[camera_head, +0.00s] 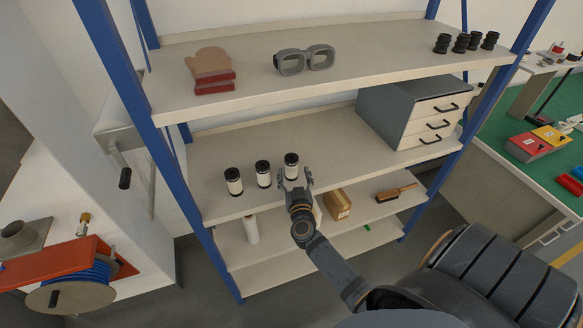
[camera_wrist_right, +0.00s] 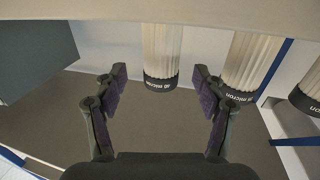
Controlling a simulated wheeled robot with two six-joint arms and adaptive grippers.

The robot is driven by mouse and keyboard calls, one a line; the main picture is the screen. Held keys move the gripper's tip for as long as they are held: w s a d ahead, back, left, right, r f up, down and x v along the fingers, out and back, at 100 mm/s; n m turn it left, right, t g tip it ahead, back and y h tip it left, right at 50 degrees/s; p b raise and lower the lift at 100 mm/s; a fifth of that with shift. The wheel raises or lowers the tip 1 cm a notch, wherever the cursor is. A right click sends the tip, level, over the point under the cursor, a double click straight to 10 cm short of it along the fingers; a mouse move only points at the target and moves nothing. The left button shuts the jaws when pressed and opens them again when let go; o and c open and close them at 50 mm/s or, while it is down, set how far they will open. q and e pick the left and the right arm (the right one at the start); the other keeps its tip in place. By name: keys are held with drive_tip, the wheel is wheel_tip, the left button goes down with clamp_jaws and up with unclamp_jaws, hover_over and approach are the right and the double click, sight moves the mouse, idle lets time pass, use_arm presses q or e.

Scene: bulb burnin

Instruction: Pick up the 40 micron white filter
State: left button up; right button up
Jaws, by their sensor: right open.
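Three white pleated filters with black end caps stand upright in a row on the middle shelf: a left one (camera_head: 233,182), a middle one (camera_head: 263,174) and a right one (camera_head: 291,166). My right gripper (camera_head: 294,181) is open and empty, just in front of the right filter. In the right wrist view, which looks upside down, that filter (camera_wrist_right: 161,55) lies between and beyond the open fingers (camera_wrist_right: 160,88). The neighbouring filter (camera_wrist_right: 250,62) is close beside one finger, and the third (camera_wrist_right: 308,95) is at the edge. The caps carry micron labels whose numbers I cannot read surely. My left gripper is out of view.
A grey drawer unit (camera_head: 408,110) stands at the right of the middle shelf. A cardboard box (camera_head: 337,204), a brush (camera_head: 396,192) and a white cylinder (camera_head: 251,229) are on the shelf below. Blue posts (camera_head: 172,170) bound the rack. The shelf between filters and drawers is clear.

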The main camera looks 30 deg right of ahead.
sight(292, 170)
drive_tip(key=x, duration=0.5)
drive_tip(key=shift+w+f, duration=0.15)
drive_tip(key=shift+f, duration=0.1)
drive_tip(key=shift+a+r, duration=0.1)
drive_tip(key=shift+c, duration=0.3)
drive_tip(key=shift+s, duration=0.2)
drive_tip(key=shift+c, duration=1.2)
drive_tip(key=c, duration=1)
